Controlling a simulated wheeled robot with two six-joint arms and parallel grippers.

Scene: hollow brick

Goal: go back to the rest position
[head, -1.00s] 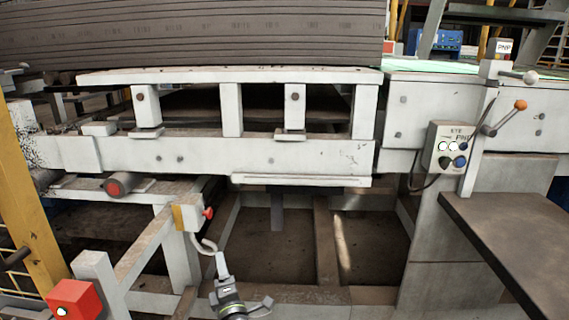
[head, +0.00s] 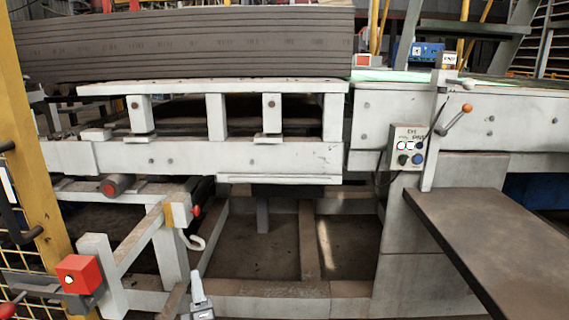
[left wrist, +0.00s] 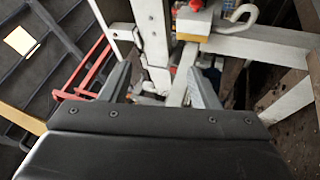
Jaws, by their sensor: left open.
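My left gripper (head: 199,290) shows only in part at the bottom edge of the head view, in front of the white frame's lower beam. In the left wrist view its two grey fingers (left wrist: 162,88) are spread apart, with nothing held between them. White frame bars and a yellow-and-white box with a red knob lie beyond the fingers. My right gripper is in neither view.
A white machine frame (head: 230,158) carries a stack of grey boards (head: 190,45). A yellow post (head: 35,190) and red box (head: 78,274) are at left.

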